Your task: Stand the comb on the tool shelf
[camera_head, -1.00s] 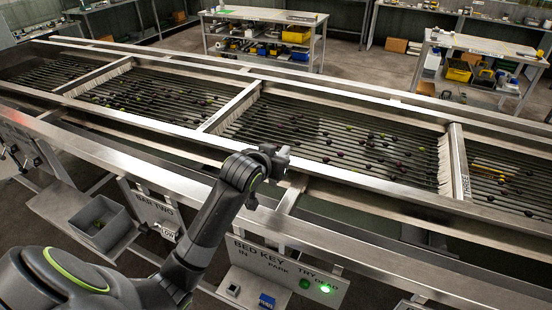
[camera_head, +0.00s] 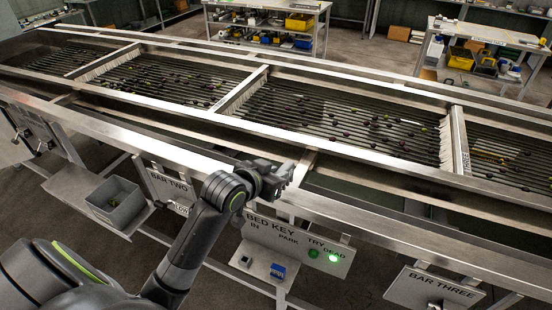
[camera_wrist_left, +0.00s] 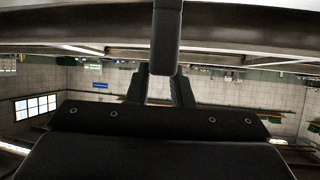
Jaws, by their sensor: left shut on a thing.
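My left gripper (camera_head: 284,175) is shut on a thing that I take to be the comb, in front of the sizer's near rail. In the left wrist view a dark upright bar (camera_wrist_left: 167,38) stands between the two fingers of the gripper (camera_wrist_left: 161,88), seemingly the comb's handle. Its teeth are not visible, and in the head view the comb cannot be told apart from the gripper. A grey shelf (camera_head: 76,187) sticks out low at the left below the rail; I cannot tell whether it is the tool shelf. My right gripper is not in view.
The roller bed (camera_head: 330,120) with scattered dark fruit lies behind the steel front rail (camera_head: 385,222). A grey bin (camera_head: 115,203) sits on the left shelf. A BED KEY panel (camera_head: 290,245) with a lit green lamp hangs below my gripper. Workbenches stand at the back.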

